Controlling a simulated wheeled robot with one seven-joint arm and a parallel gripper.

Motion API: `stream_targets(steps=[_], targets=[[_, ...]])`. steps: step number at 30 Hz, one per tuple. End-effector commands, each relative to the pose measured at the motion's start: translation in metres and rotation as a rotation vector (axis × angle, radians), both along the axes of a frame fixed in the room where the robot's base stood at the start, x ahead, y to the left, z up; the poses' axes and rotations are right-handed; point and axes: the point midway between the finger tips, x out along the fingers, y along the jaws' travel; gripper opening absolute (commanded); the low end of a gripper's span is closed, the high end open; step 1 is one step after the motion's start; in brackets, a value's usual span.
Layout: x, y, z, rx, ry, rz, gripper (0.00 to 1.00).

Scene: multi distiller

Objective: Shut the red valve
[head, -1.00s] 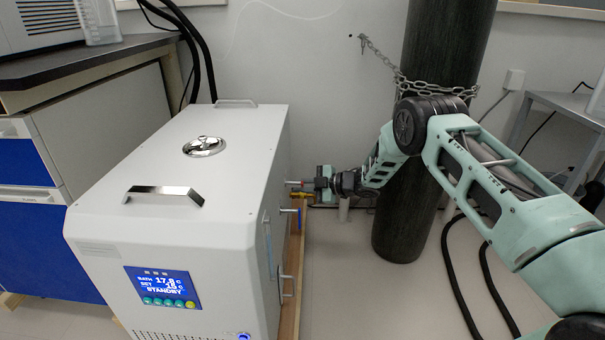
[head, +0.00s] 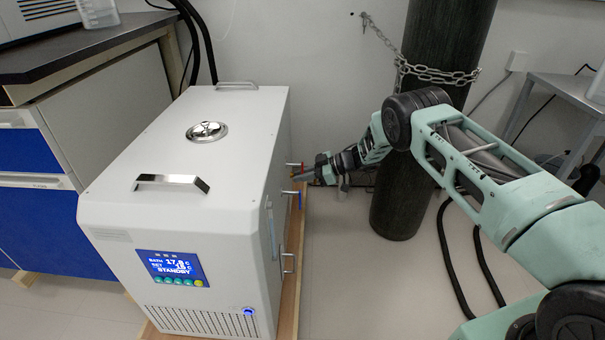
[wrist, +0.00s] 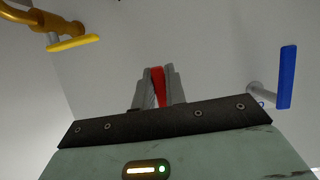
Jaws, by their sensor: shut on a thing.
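The red valve handle (wrist: 158,87) sits between the two grey fingers of my gripper (wrist: 157,88) in the wrist view. The fingers are shut on it, one on each side. In the head view my gripper (head: 303,175) is at the right side of the white chiller (head: 190,213), at its far end. A sliver of the red handle (head: 302,169) shows beside the fingers there. The valve body behind the handle is hidden by my gripper.
A blue valve handle (wrist: 287,77) is right of my gripper and a yellow handle (wrist: 75,43) is upper left in the wrist view. A chained dark cylinder (head: 425,120) stands behind my arm. Bare floor (head: 360,285) lies right of the chiller.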

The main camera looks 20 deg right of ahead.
Motion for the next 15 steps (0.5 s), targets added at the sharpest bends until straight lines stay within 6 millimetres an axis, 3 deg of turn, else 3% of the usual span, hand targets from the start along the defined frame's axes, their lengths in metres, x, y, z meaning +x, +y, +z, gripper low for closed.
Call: stream_targets(steps=[15], targets=[[-0.0027, -0.0003, -0.0016, 0.012, 0.045, 0.0, 0.0]])
